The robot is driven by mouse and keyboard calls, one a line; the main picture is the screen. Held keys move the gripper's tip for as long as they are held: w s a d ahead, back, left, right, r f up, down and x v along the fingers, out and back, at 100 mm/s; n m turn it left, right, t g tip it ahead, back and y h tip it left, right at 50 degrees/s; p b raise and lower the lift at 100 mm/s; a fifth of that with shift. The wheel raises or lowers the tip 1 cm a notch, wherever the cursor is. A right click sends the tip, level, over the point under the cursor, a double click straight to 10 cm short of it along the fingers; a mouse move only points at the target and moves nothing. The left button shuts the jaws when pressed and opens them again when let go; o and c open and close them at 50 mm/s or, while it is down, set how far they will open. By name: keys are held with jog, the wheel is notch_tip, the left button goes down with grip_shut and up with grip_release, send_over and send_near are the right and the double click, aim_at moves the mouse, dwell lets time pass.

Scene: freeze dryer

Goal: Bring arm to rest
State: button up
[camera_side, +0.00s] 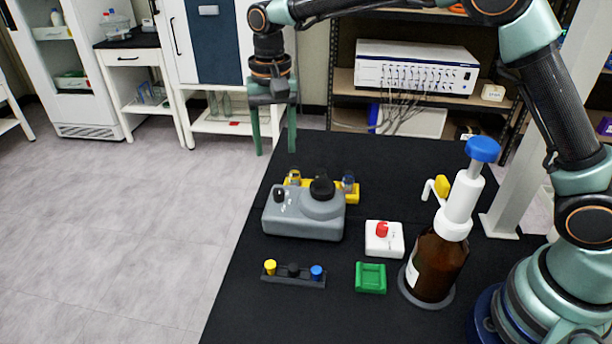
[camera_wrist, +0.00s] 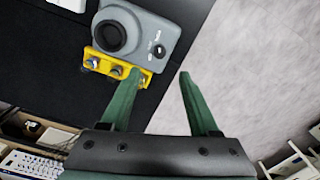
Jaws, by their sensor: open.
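My gripper (camera_side: 274,138) hangs from my arm at the upper middle of the side view, pointing down with its two green fingers apart and nothing between them. It is above the far left edge of the black table (camera_side: 235,290).
A grey device (camera_side: 305,222) with a yellow rack (camera_side: 352,192) stands below my gripper. Nearby are a white box with a red knob (camera_side: 384,238), a green tray (camera_side: 370,278), a small dark rack (camera_side: 293,280) and a brown dispenser bottle (camera_side: 437,262). The table's back right is clear.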

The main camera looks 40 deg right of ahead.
jog(key=shift+r, duration=0.35)
jog(key=s+d+r+n+t, duration=0.2)
jog(key=s+d+r, duration=0.5)
jog(key=d+r, duration=0.1)
jog(key=s+d+f+n+t, duration=0.1)
jog(key=s+d, duration=0.3)
jog(key=s, duration=0.2)
jog(key=s+d+f+n+t, duration=0.1)
jog(key=s+d+n+t, duration=0.1)
jog(key=s, duration=0.4)
jog(key=shift+s+d+t, duration=0.2)
jog(key=shift+d+t, duration=0.1)
jog(key=shift+d, duration=0.55)
